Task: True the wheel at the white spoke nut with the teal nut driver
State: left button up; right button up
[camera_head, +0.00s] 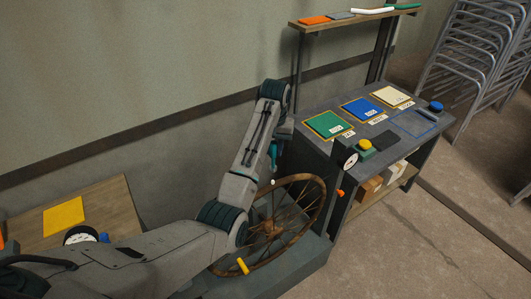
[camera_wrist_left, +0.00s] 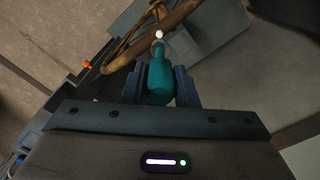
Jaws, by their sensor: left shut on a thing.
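The wooden-brown spoked wheel (camera_head: 318,211) stands tilted on a grey-green base below my left arm. The white spoke nut (camera_head: 272,182) is on its upper rim; it also shows in the left wrist view (camera_wrist_left: 159,34). My left gripper (camera_head: 279,140) is shut on the teal nut driver (camera_wrist_left: 160,78), and its fingers (camera_wrist_left: 160,88) flank the handle. The driver (camera_head: 273,153) points down toward the white nut. In the wrist view its tip lines up with the nut; I cannot tell whether they touch. My right gripper is out of view.
A wooden table (camera_head: 110,205) is at left.

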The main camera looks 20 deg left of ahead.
aim_at(274, 157)
pick_arm(q)
jog(key=shift+s+d+r, duration=0.15)
jog(key=shift+s+d, duration=0.05)
jog(key=shift+s, duration=0.05)
jog(key=shift+w+a+f, duration=0.1)
jog(key=shift+a+f, duration=0.05)
jog(key=shift+f, duration=2.2)
jog(key=shift+f, duration=0.15)
jog(key=shift+f, duration=0.65)
jog(key=shift+f, duration=0.1)
